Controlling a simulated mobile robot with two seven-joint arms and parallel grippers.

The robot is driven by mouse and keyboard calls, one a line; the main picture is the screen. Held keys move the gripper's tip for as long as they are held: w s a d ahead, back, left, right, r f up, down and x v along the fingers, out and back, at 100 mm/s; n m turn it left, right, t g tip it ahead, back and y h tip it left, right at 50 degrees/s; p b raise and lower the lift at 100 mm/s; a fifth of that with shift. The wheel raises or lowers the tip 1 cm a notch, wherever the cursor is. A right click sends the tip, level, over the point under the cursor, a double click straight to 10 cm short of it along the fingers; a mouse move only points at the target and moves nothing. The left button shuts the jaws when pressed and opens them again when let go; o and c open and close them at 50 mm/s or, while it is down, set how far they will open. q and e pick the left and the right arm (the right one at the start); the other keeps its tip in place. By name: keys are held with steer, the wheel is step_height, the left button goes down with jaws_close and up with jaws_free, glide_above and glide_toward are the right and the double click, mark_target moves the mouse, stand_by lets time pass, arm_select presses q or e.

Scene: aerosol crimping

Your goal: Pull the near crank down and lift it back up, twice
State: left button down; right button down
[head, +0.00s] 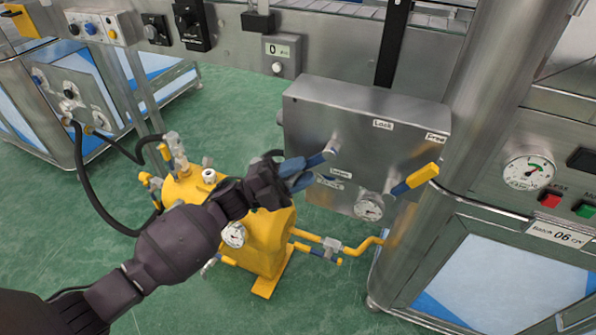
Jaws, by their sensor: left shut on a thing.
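A metal box (365,120) on the machine's frame carries two cranks on its front. The left crank (318,159) has a grey hub and a blue sleeve, and points left and slightly down. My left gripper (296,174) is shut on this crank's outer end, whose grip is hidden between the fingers. The other crank (418,177), with a yellow grip and blue sleeve, points up and right from its hub and is free. My right gripper is not in view.
A yellow tank (262,238) with pipes stands on the green floor under my left arm. A small gauge (369,207) sits low on the box. A steel column and panel with a gauge (528,172) and red and green buttons stand at right.

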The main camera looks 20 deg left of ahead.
arm_select(q)
steer(key=shift+s+d+f, duration=0.15)
steer(key=shift+d+f, duration=0.1)
steer(key=shift+f, duration=0.3)
steer(key=c, duration=1)
jaws_free()
steer(key=shift+d, duration=0.1)
steer(key=shift+c, duration=0.2)
steer(key=shift+r, duration=0.15)
steer(key=shift+w+r, duration=0.2)
steer(key=v, duration=1.1)
steer(key=shift+r, duration=0.1)
